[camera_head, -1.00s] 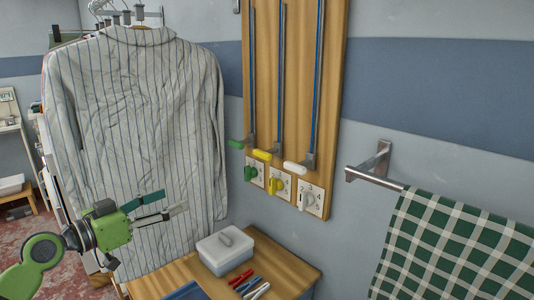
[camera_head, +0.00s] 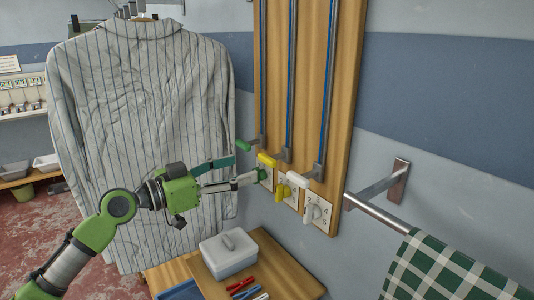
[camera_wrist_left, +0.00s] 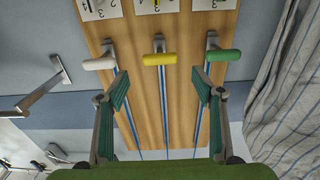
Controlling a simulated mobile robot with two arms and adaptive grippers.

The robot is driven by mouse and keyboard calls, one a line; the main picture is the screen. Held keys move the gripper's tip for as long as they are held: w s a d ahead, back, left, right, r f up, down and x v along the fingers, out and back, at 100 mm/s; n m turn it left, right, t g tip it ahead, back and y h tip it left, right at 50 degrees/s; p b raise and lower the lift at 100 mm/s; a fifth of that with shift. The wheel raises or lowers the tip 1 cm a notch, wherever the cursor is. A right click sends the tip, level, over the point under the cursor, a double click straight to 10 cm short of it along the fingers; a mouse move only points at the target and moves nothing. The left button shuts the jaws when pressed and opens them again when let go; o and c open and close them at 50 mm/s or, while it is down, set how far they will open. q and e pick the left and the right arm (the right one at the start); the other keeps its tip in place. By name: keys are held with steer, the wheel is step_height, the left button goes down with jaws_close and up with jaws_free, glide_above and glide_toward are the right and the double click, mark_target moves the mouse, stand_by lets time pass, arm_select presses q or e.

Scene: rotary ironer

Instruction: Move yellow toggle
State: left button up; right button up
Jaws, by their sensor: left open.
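The yellow toggle handle (camera_head: 266,159) is the middle of three sliding handles on a wooden wall board. It also shows in the left wrist view (camera_wrist_left: 160,59), at the end of its blue rail. My left gripper (camera_head: 246,168) is open and empty, just left of the handles. In the left wrist view its fingers (camera_wrist_left: 160,84) are spread on both sides of the yellow handle's line, with the handle ahead of the tips. I see no contact. A yellow rotary knob (camera_head: 283,191) sits on a numbered plate below; one fingertip comes close to the green knob beside it.
The green handle (camera_head: 243,145) and white handle (camera_head: 294,175) flank the yellow one. A striped shirt (camera_head: 145,130) hangs behind my left arm. A metal rail (camera_head: 376,212) with a checked towel (camera_head: 450,270) is at right. A lidded box (camera_head: 228,255) stands below.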

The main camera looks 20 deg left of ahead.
mark_target(263, 160)
arm_select(q)
steer(key=p+x, duration=0.2)
steer(key=x, duration=0.6)
steer(key=shift+r+p, duration=0.15)
steer(key=shift+p, duration=0.2)
steer(key=shift+w+d, duration=0.35)
steer(key=shift+w, duration=0.1)
arm_select(e)
steer(key=r, duration=0.1)
steer(key=w+r, duration=0.1)
steer(key=d+r, duration=0.1)
steer(key=shift+w+r, duration=0.3)
steer(key=shift+r, duration=0.05)
